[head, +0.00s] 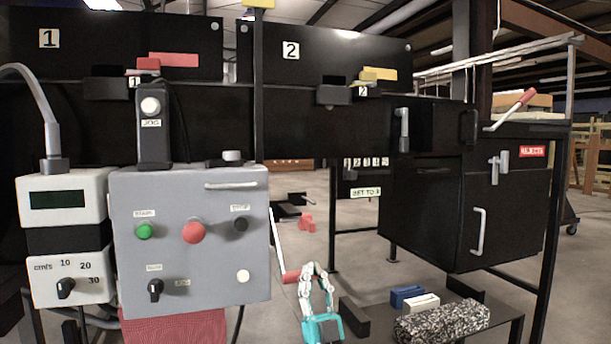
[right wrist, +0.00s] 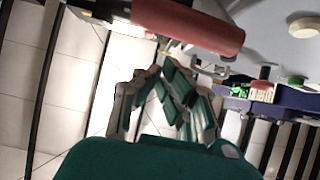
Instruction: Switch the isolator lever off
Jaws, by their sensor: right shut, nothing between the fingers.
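The isolator lever (head: 290,277) has a red grip and stands out at the lower right side of the grey control box (head: 190,285). A large red grip also shows in the right wrist view (right wrist: 190,25), across the top. My right gripper (head: 315,268) is shut and empty, with its fingertips pointing up just right of the lever's grip. In the right wrist view its fingertips (right wrist: 162,62) are just below the red grip; I cannot tell whether they touch it. My left gripper is not in view.
The control box carries a green button (head: 144,231), a red mushroom button (head: 194,232) and a black knob (head: 155,289). A second red-handled lever (head: 515,110) is at the upper right. A low shelf (head: 505,315) holds a speckled block (head: 442,320).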

